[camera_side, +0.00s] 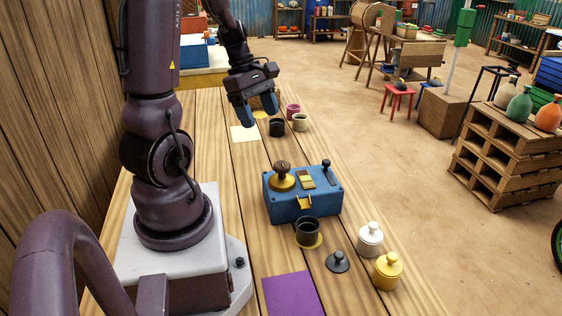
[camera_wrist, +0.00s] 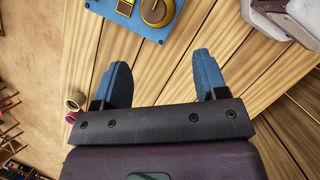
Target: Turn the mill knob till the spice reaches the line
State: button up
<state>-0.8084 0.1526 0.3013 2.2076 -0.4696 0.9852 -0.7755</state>
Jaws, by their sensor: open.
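The mill is a blue box (camera_side: 312,203) on the wooden table in the side view. Its brown knob (camera_side: 282,167) sits on a round yellow base at the box's left end. A small brown and yellow window (camera_side: 307,177) is on its top; I cannot make out a spice level or line. A yellow spout (camera_side: 304,202) is on the front, with a dark cup (camera_side: 307,233) below on a yellow disc. My gripper (camera_side: 257,114) is open and empty above the table, behind the mill and apart from it. In the wrist view the knob (camera_wrist: 157,10) shows at the top edge, beyond the open fingers.
A white jar (camera_side: 370,240), a yellow jar (camera_side: 387,271) and a dark lid (camera_side: 338,262) stand at the front right. A purple mat (camera_side: 291,294) lies at the front. Small cups (camera_side: 277,127) stand behind the mill.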

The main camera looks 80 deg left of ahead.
aim_at(282, 164)
jog(key=w+d+f, duration=0.1)
jog(key=f, duration=0.2)
jog(key=w+d+f+n, duration=0.1)
jog(key=f, duration=0.3)
jog(key=w+d+f+n, duration=0.1)
jog(key=w+f, duration=0.1)
jog(key=f, duration=0.2)
jog(key=shift+d+f, duration=0.2)
jog(key=shift+d, duration=0.1)
jog(key=shift+w, duration=0.1)
jog(key=c, duration=0.9)
